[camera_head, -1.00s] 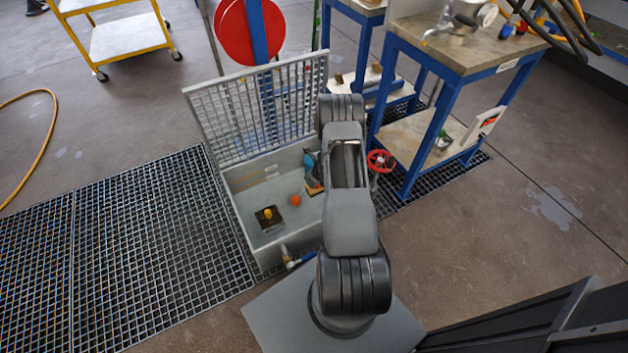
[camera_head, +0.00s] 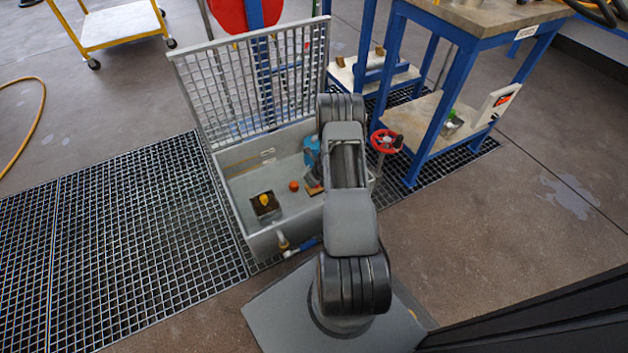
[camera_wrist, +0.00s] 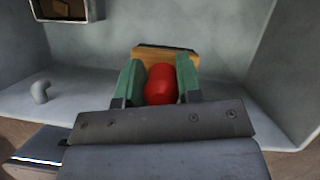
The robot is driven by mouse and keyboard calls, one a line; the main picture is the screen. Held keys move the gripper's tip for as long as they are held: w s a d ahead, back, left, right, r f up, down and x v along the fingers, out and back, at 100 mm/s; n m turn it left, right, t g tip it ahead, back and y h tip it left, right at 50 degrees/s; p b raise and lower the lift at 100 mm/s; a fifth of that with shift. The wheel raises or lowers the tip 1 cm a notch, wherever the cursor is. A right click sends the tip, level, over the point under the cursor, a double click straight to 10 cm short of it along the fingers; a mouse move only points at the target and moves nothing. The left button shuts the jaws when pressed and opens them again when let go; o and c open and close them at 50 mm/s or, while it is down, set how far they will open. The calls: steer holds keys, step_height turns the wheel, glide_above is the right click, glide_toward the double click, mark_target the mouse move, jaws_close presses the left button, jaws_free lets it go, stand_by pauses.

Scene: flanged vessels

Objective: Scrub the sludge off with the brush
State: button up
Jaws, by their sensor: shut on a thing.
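My gripper (camera_wrist: 160,78) has green fingers, shut on the red handle of the brush (camera_wrist: 165,56). The brush has a wooden block with a dark edge on its far side. In the wrist view it is inside the grey tank (camera_wrist: 205,28). In the head view my arm hides most of the gripper, and only a bit of the brush's wood (camera_head: 314,188) shows beside the arm. A dark square recess with brown matter in it (camera_wrist: 62,8) is at the top left of the wrist view, apart from the brush. I cannot tell whether that matter is sludge.
The tank (camera_head: 238,187) has a raised grate lid (camera_head: 240,90) at its back. A red handwheel (camera_head: 386,141) and a blue-legged table (camera_head: 410,130) stand to the right.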

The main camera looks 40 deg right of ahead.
step_height(320, 180, down, 7)
steer(key=b, duration=0.6)
steer(key=shift+f, duration=0.1)
steer(key=shift+f+p, duration=0.3)
steer(key=shift+f, duration=3.5)
steer(key=shift+f, duration=0.4)
steer(key=shift+s+d+r, duration=0.1)
steer(key=shift+s+d, duration=0.1)
steer(key=shift+d, duration=1.3)
steer(key=shift+s+d+f, duration=0.1)
steer(key=shift+s+d, duration=0.1)
steer(key=shift+d, duration=1.3)
steer(key=shift+s+d+r, duration=0.1)
steer(key=shift+s+d, duration=0.1)
steer(key=shift+d, duration=1.3)
steer(key=shift+w+a+p, duration=0.2)
steer(key=shift+a+p, duration=0.2)
steer(key=shift+a, duration=1.1)
steer(key=shift+a+f, duration=0.3)
steer(key=shift+a, duration=0.65)
steer(key=shift+w+a+p, duration=0.25)
steer(key=shift+a+p, duration=0.4)
steer(key=shift+a, duration=1.55)
steer(key=shift+w+a+p, duration=0.3)
steer(key=shift+a+p, duration=0.4)
steer(key=shift+a, duration=1.5)
steer(key=shift+w+a+p, duration=0.25)
steer(key=shift+a+p, duration=0.4)
steer(key=shift+a, duration=1.55)
steer(key=shift+d, duration=0.1)
